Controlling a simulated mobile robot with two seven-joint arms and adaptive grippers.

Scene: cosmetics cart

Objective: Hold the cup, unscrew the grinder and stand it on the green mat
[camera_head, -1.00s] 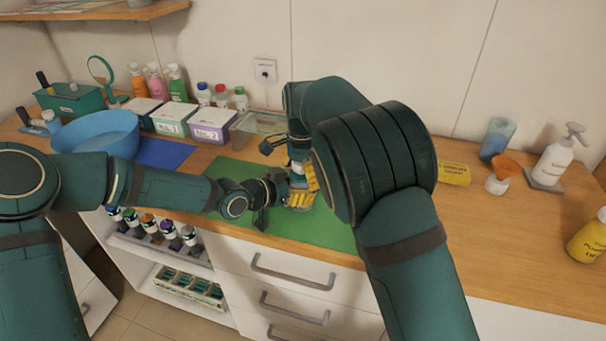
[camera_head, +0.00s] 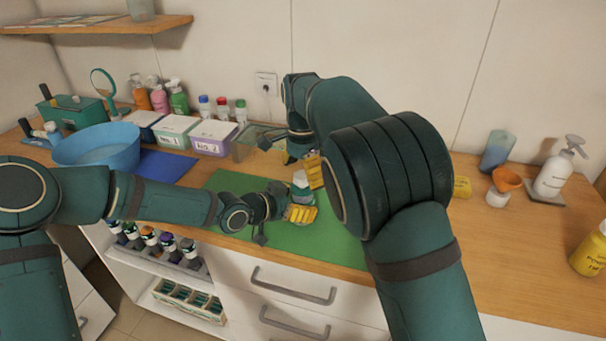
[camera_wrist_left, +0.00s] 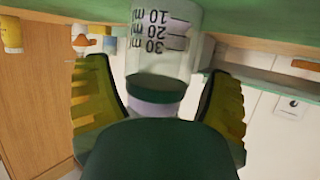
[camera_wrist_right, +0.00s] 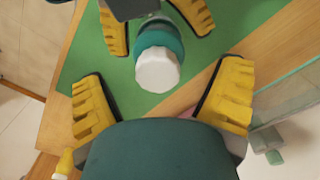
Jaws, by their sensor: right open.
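A clear cup (camera_wrist_left: 165,40) with ml marks stands upright on the green mat (camera_head: 235,182). The grinder, with a teal collar and a white cap (camera_wrist_right: 158,70), sits on top of the cup; it also shows in the head view (camera_head: 301,179). My left gripper (camera_head: 300,213) is low at the cup, one yellow finger on each side. In the left wrist view gaps show beside the cup, and I cannot tell whether the fingers touch it. My right gripper (camera_head: 303,163) is open and empty just above the grinder, its fingers spread to both sides of the cap.
A blue bowl (camera_head: 97,146), a blue mat (camera_head: 165,165) and lidded boxes (camera_head: 212,137) stand at the left. A glass-like tray (camera_head: 246,143) lies behind the mat. A yellow container (camera_head: 462,187), orange-topped jar (camera_head: 503,187) and pump bottle (camera_head: 556,170) stand at the right.

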